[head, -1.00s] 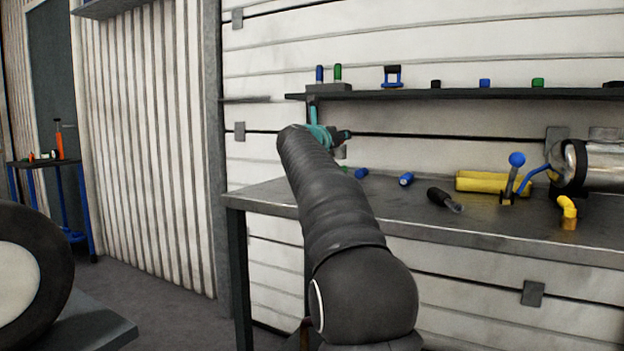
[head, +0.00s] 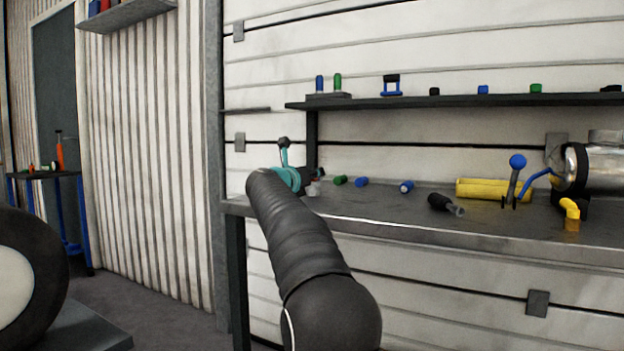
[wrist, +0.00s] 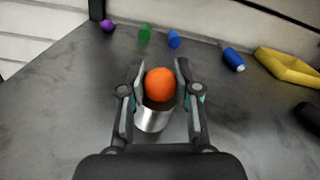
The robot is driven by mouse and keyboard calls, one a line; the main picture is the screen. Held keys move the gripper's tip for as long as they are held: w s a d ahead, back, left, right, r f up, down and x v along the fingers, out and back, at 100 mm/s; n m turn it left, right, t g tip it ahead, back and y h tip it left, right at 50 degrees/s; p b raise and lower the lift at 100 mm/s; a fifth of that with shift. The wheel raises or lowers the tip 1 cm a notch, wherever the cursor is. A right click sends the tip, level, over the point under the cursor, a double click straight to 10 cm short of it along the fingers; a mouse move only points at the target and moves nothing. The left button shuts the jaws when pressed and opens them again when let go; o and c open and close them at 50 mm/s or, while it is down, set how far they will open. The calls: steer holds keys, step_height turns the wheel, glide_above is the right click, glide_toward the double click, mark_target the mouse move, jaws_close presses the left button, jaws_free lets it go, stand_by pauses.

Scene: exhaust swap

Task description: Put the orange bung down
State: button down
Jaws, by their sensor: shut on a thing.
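The orange bung (wrist: 160,84) is between my gripper's two fingers in the wrist view, with a round orange top and a silver cylinder (wrist: 153,118) below it. My gripper (wrist: 160,70) is shut on it, one finger on each side. In the head view my gripper (head: 317,174) is over the left end of the grey workbench (head: 400,216), with the silver part (head: 313,189) showing beneath it. I cannot tell whether the silver part touches the bench top.
Beyond the gripper lie a purple ball (wrist: 107,25), a green piece (wrist: 145,34), a blue piece (wrist: 174,39) and a blue cylinder (wrist: 233,60). A yellow block (wrist: 290,68) is at right. A shelf (head: 450,101) runs above the bench.

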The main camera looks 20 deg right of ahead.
steer(key=shift+f, duration=0.3)
steer(key=shift+f+b, duration=0.15)
steer(key=shift+b, duration=0.2)
steer(key=c, duration=0.8)
jaws_free()
steer(key=shift+r+p, duration=0.3)
steer(key=shift+r, duration=0.05)
steer(key=v, duration=0.6)
steer(key=b+v, duration=0.1)
steer(key=v, duration=0.5)
steer(key=shift+r, duration=0.25)
